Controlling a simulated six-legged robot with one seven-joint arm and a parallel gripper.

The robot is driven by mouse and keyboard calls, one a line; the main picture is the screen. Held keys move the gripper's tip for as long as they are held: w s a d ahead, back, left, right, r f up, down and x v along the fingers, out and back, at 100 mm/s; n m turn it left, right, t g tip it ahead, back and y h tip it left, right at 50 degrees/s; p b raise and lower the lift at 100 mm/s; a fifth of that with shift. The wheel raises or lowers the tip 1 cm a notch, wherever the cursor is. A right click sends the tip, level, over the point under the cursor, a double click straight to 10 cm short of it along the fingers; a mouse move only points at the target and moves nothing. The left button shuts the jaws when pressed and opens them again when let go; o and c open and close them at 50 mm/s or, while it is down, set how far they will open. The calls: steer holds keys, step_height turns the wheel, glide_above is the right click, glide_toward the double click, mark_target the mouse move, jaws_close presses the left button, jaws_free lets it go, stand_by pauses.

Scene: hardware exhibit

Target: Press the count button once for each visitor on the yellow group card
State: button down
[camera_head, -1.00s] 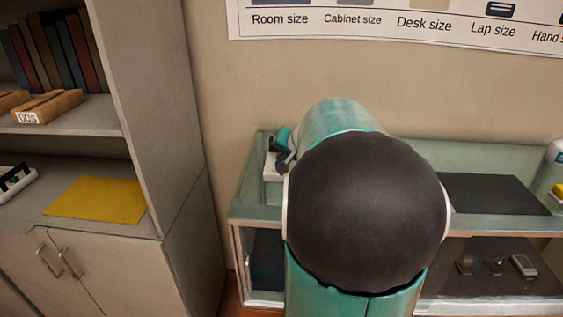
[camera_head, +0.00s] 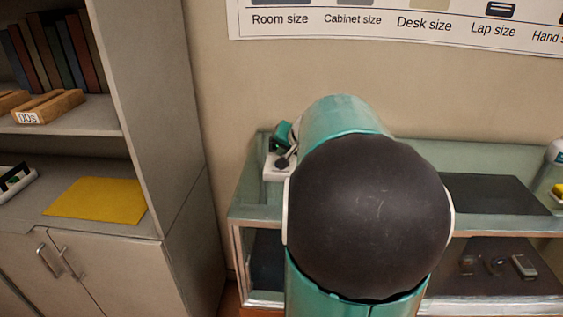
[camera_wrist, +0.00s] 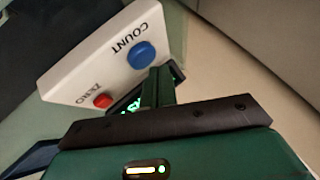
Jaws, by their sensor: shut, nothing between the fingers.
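The white counter box (camera_wrist: 85,60) fills the upper left of the wrist view. It has a blue button (camera_wrist: 141,54) beside the word COUNT and a red button (camera_wrist: 103,100) beside the word ZERO. Its dark display with green digits is mostly hidden behind my gripper (camera_wrist: 160,78), so I cannot read it. My gripper is shut and empty, its tips close to the blue button; I cannot tell whether they touch. In the head view the box (camera_head: 273,172) stands on the glass case, partly behind my arm. The yellow card (camera_head: 97,200) lies on the left cabinet's shelf; no marks are readable on it.
The glass display case (camera_head: 255,205) runs along the wall, with a dark mat (camera_head: 495,193) and small devices on a lower level. The left cabinet (camera_head: 175,130) holds books, wooden blocks and a white item (camera_head: 15,185). A size chart (camera_head: 400,22) hangs above.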

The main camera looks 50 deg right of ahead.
steer(key=shift+r, duration=2.5)
